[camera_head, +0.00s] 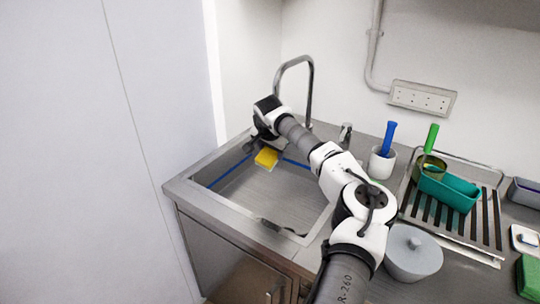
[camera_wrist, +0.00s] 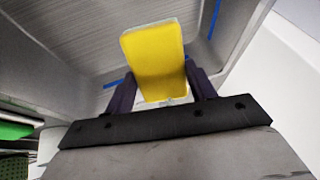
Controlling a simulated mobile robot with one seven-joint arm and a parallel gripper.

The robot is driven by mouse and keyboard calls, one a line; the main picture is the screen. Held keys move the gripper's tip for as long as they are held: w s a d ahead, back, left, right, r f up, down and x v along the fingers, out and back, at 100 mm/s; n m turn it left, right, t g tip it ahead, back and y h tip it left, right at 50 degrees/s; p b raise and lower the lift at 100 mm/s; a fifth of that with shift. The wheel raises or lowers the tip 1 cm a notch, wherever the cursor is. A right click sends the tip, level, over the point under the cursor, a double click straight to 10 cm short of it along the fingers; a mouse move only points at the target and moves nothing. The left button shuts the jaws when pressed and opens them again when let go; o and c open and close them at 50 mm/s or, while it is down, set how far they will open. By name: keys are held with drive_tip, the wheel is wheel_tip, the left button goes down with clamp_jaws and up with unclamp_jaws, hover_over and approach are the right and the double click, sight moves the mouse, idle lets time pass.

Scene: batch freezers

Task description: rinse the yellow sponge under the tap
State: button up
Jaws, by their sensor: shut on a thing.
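The yellow sponge (camera_head: 266,158) is in my gripper (camera_head: 257,147), over the far left part of the sink basin (camera_head: 272,200) in the head view. In the wrist view the sponge (camera_wrist: 155,58) sits between the two dark fingers of my gripper (camera_wrist: 160,88), which are shut on it. The tap (camera_head: 311,85) is a tall curved metal spout behind the basin. My wrist hides part of it, and I cannot tell whether the spout end is right above the sponge. No water is visible.
A white cup (camera_head: 382,163) with a blue-handled tool stands right of the sink. A grey lidded pot (camera_head: 413,255) stands near my arm. A tall pale panel (camera_head: 90,150) bounds the left side.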

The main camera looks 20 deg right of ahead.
drive_tip(key=shift+s, duration=0.1)
drive_tip(key=shift+s+a+b, duration=0.55)
drive_tip(key=shift+s+b, duration=0.1)
drive_tip(key=shift+s, duration=0.7)
drive_tip(key=shift+s+a+b, duration=0.5)
drive_tip(key=shift+s+b, duration=0.15)
drive_tip(key=shift+s, duration=0.75)
drive_tip(key=shift+s+a+b, duration=0.55)
drive_tip(key=shift+s+b, duration=0.1)
drive_tip(key=shift+s, duration=0.7)
drive_tip(key=s+a+r, duration=0.2)
drive_tip(key=s+r, duration=0.2)
drive_tip(key=shift+s, duration=0.35)
